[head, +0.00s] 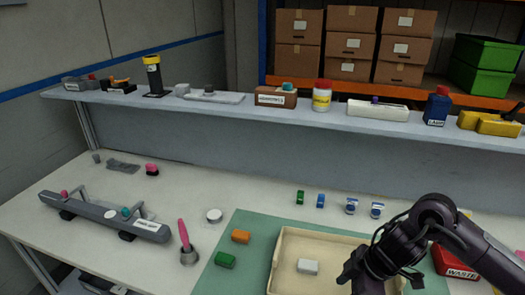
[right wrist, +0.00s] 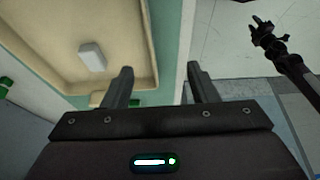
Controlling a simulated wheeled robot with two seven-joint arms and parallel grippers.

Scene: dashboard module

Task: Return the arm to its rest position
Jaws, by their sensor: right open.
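My right arm comes in from the right in the head view, bent at the elbow. Its gripper (head: 352,278) points down over the right part of the beige tray (head: 285,238). In the right wrist view my right gripper (right wrist: 157,80) is open, with nothing between its fingers; the tray's edge (right wrist: 135,92) and the table's edge lie beyond them. A white block (head: 308,267) lies in the tray, left of the gripper, and also shows in the right wrist view (right wrist: 92,56). My left arm's end (right wrist: 266,30) shows small at the upper right there; its jaws are too small to judge.
The tray stands on a green mat (head: 228,262) with orange and green blocks beside it. A red waste bin (head: 455,262) stands close to my right arm. A grey dashboard bar (head: 100,215) lies at left. A shelf (head: 240,108) with several items runs across the back.

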